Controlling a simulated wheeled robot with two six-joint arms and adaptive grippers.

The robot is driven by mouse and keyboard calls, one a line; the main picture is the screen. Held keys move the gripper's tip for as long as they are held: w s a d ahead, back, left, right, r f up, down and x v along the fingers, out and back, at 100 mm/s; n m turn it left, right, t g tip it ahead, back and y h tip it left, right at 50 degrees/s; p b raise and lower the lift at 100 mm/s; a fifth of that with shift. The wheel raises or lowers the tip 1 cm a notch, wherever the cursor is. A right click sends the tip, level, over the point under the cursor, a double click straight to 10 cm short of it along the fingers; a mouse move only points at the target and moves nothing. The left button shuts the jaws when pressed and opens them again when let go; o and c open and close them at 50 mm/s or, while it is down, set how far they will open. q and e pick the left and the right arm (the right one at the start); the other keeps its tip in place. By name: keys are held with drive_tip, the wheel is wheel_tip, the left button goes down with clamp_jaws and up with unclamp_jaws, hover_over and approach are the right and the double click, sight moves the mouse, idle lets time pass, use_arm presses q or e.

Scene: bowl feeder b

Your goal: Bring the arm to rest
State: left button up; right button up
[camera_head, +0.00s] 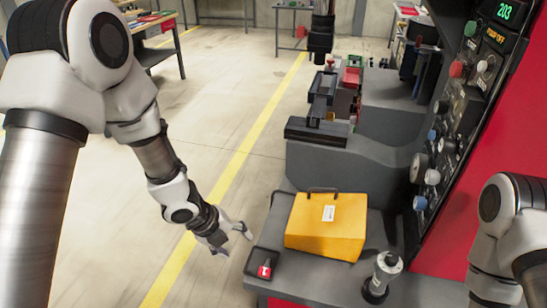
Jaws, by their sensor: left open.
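My left arm comes in from the left and reaches down toward the middle of the view. My left gripper (232,240) is open and empty, over the floor just left of the grey machine bench (420,291). It is apart from the bench and from everything on it. My right arm shows only as a white and grey link at the lower right edge. My right gripper is out of the picture.
On the bench stand a yellow box (318,238) with a handle, a small dark tray (261,264) with a red item, and a metal cylinder (384,270). A control panel (470,95) rises at the right. Open floor (130,220) lies left.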

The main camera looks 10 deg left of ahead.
use_arm(q)
drive_tip(key=s+f+n+g+b, duration=0.1)
drive_tip(key=s+f+n+g, duration=0.6)
drive_tip(key=s+f, duration=1.1)
drive_tip(key=s+a+n+t+y, duration=0.1)
drive_tip(key=s+a+n, duration=0.1)
drive_tip(key=n, duration=0.8)
drive_tip(key=s+a+f+n+t+y, duration=0.1)
drive_tip(key=s+a+n+t+y, duration=0.1)
drive_tip(key=n, duration=0.8)
drive_tip(key=shift+a+n+t+y, duration=0.25)
drive_tip(key=shift+n+t+y, duration=0.05)
drive_tip(key=shift+n, duration=0.1)
